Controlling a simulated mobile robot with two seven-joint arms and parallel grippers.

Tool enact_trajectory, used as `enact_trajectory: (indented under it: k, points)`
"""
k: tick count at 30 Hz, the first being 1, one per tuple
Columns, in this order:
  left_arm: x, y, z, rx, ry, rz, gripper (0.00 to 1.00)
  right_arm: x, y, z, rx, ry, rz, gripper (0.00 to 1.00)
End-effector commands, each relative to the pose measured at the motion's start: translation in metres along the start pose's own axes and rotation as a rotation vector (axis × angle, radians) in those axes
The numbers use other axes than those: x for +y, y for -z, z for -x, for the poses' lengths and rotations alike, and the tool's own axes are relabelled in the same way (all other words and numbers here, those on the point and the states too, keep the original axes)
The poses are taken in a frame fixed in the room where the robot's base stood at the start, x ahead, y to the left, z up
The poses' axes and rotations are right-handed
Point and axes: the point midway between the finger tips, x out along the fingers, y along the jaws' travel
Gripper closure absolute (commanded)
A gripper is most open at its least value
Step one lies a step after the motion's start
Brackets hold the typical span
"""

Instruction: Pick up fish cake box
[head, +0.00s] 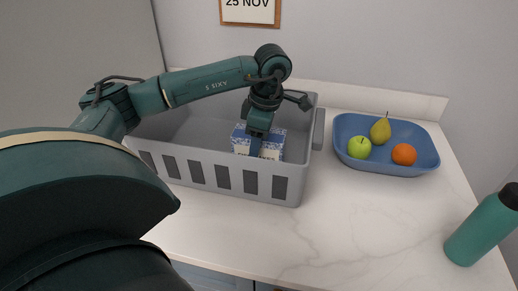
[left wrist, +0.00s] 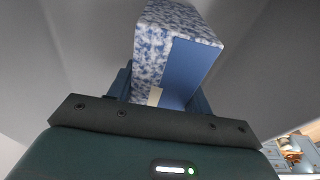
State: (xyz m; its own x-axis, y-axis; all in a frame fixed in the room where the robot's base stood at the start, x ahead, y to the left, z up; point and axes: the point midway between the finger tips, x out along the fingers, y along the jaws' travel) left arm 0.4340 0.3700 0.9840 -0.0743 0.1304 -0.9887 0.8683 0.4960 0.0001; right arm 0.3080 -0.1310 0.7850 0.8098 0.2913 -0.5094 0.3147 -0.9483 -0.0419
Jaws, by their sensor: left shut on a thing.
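The fish cake box (head: 272,147) is blue and white with a speckled pattern. It is inside the grey slatted crate (head: 215,163), near the crate's right end. My left gripper (head: 257,148) reaches down into the crate from above and is shut on the box. In the left wrist view the box (left wrist: 178,45) stands between the two fingers (left wrist: 160,92), with a patterned side and a plain blue side showing. The crate's front wall hides the bottom of the box in the head view, so I cannot tell whether it touches the floor. My right gripper is not in view.
A blue tray (head: 428,158) right of the crate holds a green apple (head: 359,148), a pear (head: 380,131) and an orange (head: 404,154). A green bottle (head: 482,228) with a black cap is at the far right. The marble counter (head: 350,225) in front is clear.

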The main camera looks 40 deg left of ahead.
Motion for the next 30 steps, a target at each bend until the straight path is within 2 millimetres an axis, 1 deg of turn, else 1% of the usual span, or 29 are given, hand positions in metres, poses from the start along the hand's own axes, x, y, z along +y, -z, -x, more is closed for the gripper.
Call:
enact_trajectory:
  k: [1, 9, 17, 20, 22, 26, 27, 30]
  points:
    - [0.0, 0.0, 0.0, 0.0, 0.0, 0.0, 0.63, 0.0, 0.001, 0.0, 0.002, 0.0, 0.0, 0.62]
    - [0.0, 0.0, 0.0, 0.0, 0.0, 0.0, 0.85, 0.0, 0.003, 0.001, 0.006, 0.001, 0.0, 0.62]
    - [0.001, 0.0, 0.004, -0.002, -0.002, 0.0, 0.85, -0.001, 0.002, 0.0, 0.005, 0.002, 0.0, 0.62]
    - [0.001, 0.001, 0.015, -0.005, -0.005, 0.001, 0.85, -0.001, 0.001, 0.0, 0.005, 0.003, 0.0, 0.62]
    - [0.001, 0.003, 0.026, -0.005, -0.007, 0.001, 0.85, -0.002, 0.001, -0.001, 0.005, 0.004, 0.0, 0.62]
    - [0.001, 0.007, 0.054, -0.006, -0.007, 0.001, 0.85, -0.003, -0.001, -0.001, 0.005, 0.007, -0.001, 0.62]
    - [0.001, 0.009, 0.066, -0.005, -0.007, 0.002, 0.85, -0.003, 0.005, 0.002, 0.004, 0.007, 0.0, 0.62]
    - [0.001, 0.012, 0.084, -0.004, -0.006, 0.001, 0.85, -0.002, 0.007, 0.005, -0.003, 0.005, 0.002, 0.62]
